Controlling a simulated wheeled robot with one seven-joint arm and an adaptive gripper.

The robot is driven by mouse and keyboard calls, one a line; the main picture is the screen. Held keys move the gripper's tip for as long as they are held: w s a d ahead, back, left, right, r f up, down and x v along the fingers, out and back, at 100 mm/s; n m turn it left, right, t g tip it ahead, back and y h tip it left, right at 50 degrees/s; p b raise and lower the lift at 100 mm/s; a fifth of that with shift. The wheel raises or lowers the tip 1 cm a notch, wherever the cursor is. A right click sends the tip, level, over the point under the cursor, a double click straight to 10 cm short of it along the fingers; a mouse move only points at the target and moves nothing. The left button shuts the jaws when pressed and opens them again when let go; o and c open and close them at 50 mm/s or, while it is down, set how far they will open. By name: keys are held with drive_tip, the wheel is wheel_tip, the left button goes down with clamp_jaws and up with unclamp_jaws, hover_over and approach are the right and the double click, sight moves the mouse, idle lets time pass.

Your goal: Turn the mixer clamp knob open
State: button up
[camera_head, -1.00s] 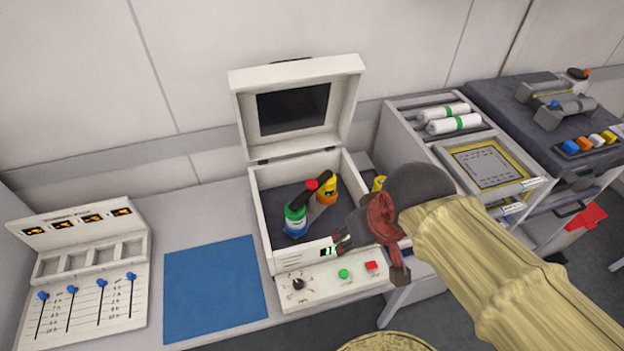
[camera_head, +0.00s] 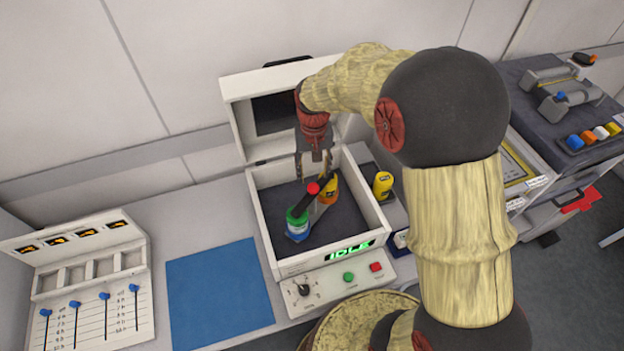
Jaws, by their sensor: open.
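The mixer (camera_head: 268,238) is a white box with its lid raised and a green "IDLE" display on its front. Inside stand a blue, green and white container (camera_head: 297,224) and a yellow and orange container (camera_head: 328,188). A clamp with a red knob (camera_head: 313,188) and a dark bar sits between and over them. My gripper (camera_head: 314,172) points down over the mixer's inside, just above and behind the red knob. Its fingers are apart and appear empty. Whether they touch anything is hard to tell. My arm hides part of the lid and its dark screen.
The front panel has a black dial (camera_head: 304,290), a green button (camera_head: 348,277) and a red button (camera_head: 376,267). A yellow bottle (camera_head: 382,185) stands right of the mixer. A blue mat (camera_head: 218,294) lies clear at left, beside a slider panel (camera_head: 100,315). The raised lid (camera_head: 240,128) stands close behind my gripper.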

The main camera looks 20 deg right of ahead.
sight(313, 187)
wheel_tip(313, 187, down, 7)
drive_tip(key=shift+w+r+b, duration=0.1)
drive_tip(key=shift+r+b, duration=0.05)
drive_tip(key=shift+b, duration=0.2)
drive_tip(key=shift+c, duration=0.7)
clamp_jaws()
